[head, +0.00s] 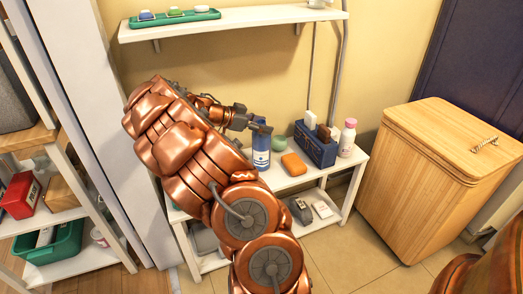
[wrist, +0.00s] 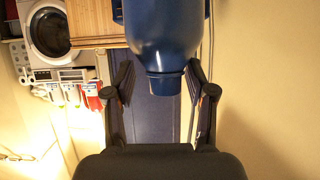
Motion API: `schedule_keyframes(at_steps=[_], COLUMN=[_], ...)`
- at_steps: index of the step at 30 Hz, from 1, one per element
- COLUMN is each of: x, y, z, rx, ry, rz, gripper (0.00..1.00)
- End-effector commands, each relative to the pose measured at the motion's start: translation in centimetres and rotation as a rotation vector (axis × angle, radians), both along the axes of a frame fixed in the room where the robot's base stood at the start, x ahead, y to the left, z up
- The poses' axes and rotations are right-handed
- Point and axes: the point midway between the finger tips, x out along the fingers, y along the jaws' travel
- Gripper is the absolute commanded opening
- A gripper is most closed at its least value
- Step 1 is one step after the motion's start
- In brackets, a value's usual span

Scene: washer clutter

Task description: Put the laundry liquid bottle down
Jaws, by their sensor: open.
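The blue bottle with a pale label (head: 261,158), which I take to be the laundry liquid bottle, stands upright on the white shelf unit's top (head: 288,182). My gripper (head: 262,127) is at the bottle's upper end. In the wrist view the blue bottle (wrist: 166,35) appears upside down, with its narrow cap end between the fingers of my gripper (wrist: 163,92). The fingers are spread, with a clear gap on the left of the cap and a smaller one on the right. My arm hides the shelf's left part.
On the same shelf are an orange block (head: 293,164), a green round item (head: 279,142), a blue caddy (head: 316,148) and a white pink-capped bottle (head: 347,138). A wooden hamper (head: 420,185) stands right; a wall shelf (head: 240,22) is above.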

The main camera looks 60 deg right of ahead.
Motion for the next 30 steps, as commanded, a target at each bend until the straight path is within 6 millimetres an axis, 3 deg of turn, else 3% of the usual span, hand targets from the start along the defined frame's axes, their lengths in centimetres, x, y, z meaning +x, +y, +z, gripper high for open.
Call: schedule_keyframes(at_steps=[4, 19, 30], x=[0.03, 0.02, 0.02], y=[0.02, 0.05, 0.08], z=[0.07, -0.03, 0.37], rx=[0.000, 0.001, 0.003], ry=[0.000, 0.000, 0.000], rz=[0.001, -0.001, -0.001], gripper=[0.53, 0.01, 0.00])
